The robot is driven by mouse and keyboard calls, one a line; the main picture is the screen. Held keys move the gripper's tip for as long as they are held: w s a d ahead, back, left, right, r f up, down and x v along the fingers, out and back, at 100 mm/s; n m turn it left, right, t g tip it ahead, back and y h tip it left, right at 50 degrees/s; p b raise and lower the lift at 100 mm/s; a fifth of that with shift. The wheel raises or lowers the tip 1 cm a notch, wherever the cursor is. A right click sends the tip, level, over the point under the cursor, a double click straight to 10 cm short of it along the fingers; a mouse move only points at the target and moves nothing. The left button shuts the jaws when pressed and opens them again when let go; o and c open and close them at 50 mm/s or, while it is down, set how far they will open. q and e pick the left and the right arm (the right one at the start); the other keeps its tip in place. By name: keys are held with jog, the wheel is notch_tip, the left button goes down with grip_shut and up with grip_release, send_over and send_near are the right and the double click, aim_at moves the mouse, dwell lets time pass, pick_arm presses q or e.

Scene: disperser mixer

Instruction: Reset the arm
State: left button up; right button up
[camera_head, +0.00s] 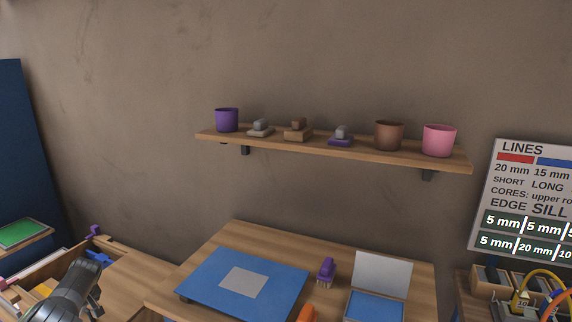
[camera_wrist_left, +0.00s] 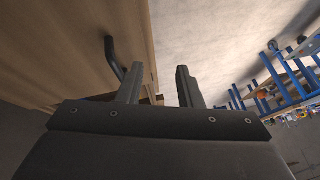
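My left gripper (camera_wrist_left: 158,80) shows in the left wrist view with its two dark fingers apart and nothing between them. Its left finger overlaps the edge of a wooden panel, close to a dark bar handle (camera_wrist_left: 113,60); I cannot tell whether they touch. In the head view a dark part of my left arm (camera_head: 75,288) shows at the lower left, in front of an open wooden drawer or box (camera_head: 38,272). My right arm and gripper are not in view.
A wall shelf (camera_head: 350,150) holds several pots and small blocks. Below it, a wooden table (camera_head: 270,238) carries a blue mat (camera_head: 208,279), a purple brush-like item (camera_head: 326,270) and a blue-and-white hinged case (camera_head: 384,276). A lettered sign (camera_head: 512,182) hangs at the right.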

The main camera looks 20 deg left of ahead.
pick_arm(q)
jog(key=s+a+f+m+t+y, duration=0.1)
jog(key=s+a+f+m, duration=0.15)
jog(key=s+m, duration=0.5)
jog(key=s+a+f+m+t+y, duration=0.25)
jog(key=s+m, duration=0.25)
jog(key=s, duration=0.5)
jog(key=s+a+f+m+t+y, duration=0.1)
jog(key=s+a+f+m, duration=0.1)
jog(key=s+f+m, duration=0.5)
jog(key=s+d+f+n+g+h, duration=0.1)
jog(key=s+d+f+h, duration=0.15)
jog(key=d+f, duration=0.8)
jog(key=s+d+f+n+h, duration=0.2)
jog(key=s+d+f, duration=0.35)
jog(key=d, duration=0.85)
jog(key=d+f+h, duration=0.2)
jog(key=d+f, duration=0.4)
jog(key=d, duration=1)
jog(key=w+d+f+n+h, duration=0.1)
jog(key=d+f, duration=0.5)
jog(key=d, duration=1)
jog(key=shift+w+d+h, duration=0.2)
jog(key=shift+d+h, duration=0.2)
jog(key=shift+h, duration=0.5)
